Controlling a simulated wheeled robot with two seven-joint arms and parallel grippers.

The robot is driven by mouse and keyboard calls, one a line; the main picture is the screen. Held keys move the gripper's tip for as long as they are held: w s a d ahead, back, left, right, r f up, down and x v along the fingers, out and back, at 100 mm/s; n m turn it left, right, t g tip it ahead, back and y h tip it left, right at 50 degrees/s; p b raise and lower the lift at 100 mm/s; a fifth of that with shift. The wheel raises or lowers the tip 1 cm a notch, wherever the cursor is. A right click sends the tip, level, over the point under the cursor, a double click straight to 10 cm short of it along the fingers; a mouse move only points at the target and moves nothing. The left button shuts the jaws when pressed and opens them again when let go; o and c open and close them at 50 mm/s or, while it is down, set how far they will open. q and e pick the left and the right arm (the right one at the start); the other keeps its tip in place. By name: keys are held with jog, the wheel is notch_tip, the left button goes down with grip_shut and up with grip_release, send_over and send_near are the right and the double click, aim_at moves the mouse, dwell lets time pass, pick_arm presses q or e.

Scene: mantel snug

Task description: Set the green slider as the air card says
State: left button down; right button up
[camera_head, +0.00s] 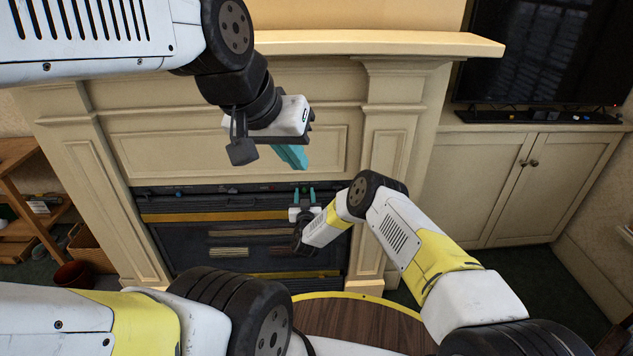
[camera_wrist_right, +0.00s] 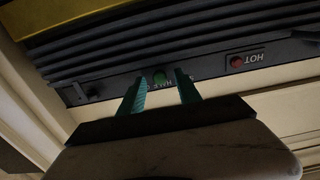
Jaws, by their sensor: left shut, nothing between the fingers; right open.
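The green slider (camera_wrist_right: 160,77) is a small round green knob on the dark fireplace panel; it also shows in the head view (camera_head: 304,189). My right gripper (camera_wrist_right: 160,91) is open, with one teal finger on each side of the green slider; whether either finger touches it I cannot tell. Beside the slider is upside-down white lettering that seems to read HALF, partly covered by a finger. My left gripper (camera_head: 291,157) is shut and empty, in front of the mantel's upper panel. I cannot make out an air card for certain.
A red knob (camera_wrist_right: 237,62) with a HOT label sits on the same panel. A black knob (camera_wrist_right: 92,92) is at its other end. The mantel shelf (camera_head: 380,43) juts out above.

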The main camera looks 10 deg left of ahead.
jog(key=shift+s, duration=0.1)
jog(key=v, duration=0.7)
jog(key=shift+s, duration=0.3)
jog(key=shift+d+r, duration=0.1)
